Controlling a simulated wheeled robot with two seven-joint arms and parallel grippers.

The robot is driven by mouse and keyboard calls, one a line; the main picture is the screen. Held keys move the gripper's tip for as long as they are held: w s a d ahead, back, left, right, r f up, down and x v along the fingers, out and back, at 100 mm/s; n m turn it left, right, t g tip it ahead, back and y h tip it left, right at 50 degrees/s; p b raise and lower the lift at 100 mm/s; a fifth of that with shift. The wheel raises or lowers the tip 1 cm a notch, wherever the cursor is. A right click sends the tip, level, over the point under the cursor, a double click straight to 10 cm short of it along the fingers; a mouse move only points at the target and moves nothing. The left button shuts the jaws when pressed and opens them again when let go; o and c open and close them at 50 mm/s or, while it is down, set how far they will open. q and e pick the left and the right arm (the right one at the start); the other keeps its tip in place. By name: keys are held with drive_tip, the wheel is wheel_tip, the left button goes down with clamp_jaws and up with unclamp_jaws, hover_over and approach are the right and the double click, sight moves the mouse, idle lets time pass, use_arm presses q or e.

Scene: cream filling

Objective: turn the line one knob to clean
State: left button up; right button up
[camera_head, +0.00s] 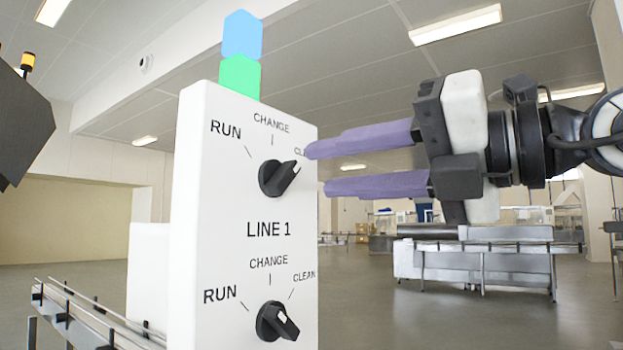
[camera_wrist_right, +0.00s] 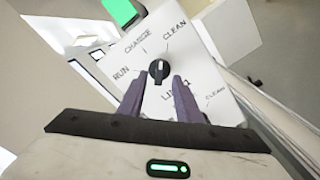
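A white panel (camera_head: 240,290) carries two black dials marked RUN, CHANGE and CLEAN. The words LINE 1 stand between them, just below the upper one. The upper knob (camera_head: 279,177) has its white-marked end up and right, toward CLEAN; the right wrist view shows this knob (camera_wrist_right: 158,71) turned toward CLEAN too. The lower knob (camera_head: 277,321) has its handle down and right. My right gripper (camera_head: 315,168) is open and empty, its purple fingers at the panel's right edge, partly hiding CLEAN. In the right wrist view its fingertips (camera_wrist_right: 158,80) frame the upper knob, apart from it. My left gripper is not in view.
A green block (camera_head: 240,77) and a blue block (camera_head: 242,35) stand on the panel's top. A conveyor rail (camera_head: 90,325) runs at lower left. A dark shape (camera_head: 20,130) is at the left edge. A steel table (camera_head: 490,247) stands far behind on open floor.

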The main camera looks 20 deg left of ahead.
drive_tip(key=v, duration=0.5)
drive_tip(key=shift+d+b, duration=0.15)
drive_tip(key=shift+b, duration=0.2)
